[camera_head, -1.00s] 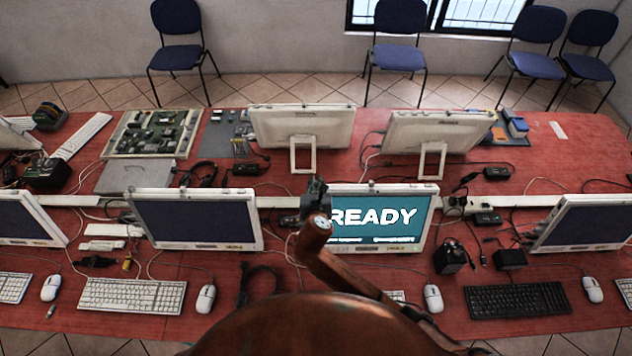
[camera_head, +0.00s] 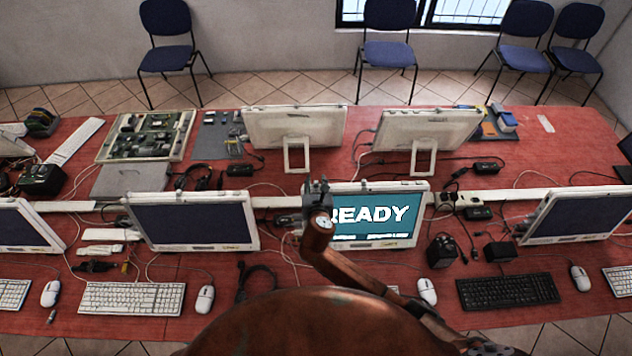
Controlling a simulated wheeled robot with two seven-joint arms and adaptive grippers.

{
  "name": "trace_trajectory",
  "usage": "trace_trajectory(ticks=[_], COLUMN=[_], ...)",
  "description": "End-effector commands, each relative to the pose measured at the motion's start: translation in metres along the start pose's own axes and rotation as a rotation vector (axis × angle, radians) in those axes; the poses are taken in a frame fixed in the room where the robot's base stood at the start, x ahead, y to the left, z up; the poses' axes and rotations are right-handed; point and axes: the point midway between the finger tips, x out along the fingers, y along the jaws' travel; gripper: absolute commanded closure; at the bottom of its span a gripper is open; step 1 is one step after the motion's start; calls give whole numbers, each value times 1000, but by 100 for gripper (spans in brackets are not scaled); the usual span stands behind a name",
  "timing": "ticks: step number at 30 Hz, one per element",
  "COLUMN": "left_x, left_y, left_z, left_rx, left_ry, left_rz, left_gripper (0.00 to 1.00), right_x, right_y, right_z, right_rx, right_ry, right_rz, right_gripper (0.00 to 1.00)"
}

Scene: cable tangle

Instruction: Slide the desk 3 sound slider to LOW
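A monitor with a teal screen reading "READY" (camera_head: 385,214) stands in the middle of the near desk row. I cannot make out a sound slider or a desk number; they are too small or hidden. My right gripper (camera_head: 318,187), small and dark at the end of a copper-brown arm, is in front of this monitor's left edge and covers part of the screen. I cannot tell whether it touches the monitor or whether its fingers are apart. My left gripper is not in view.
Dark-screened monitors stand left (camera_head: 193,221) and right (camera_head: 580,214). A black keyboard (camera_head: 508,291), a white keyboard (camera_head: 132,298), mice (camera_head: 427,291) and loose cables (camera_head: 257,283) lie on the red desk (camera_head: 335,272). Chairs (camera_head: 388,54) stand behind.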

Motion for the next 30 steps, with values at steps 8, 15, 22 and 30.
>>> trace_trajectory(ticks=[8,15,22,30], left_x=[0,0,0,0], left_y=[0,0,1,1], left_z=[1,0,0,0], left_rx=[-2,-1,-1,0], left_ry=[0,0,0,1], left_rz=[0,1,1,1], left_gripper=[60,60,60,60], right_x=[-1,-30,-79,-114], right_y=[0,0,1,0], right_z=[0,0,0,0], right_rx=[0,2,2,0], right_ry=[0,0,1,0], right_rz=[1,2,2,1], right_gripper=[71,71,71,71])
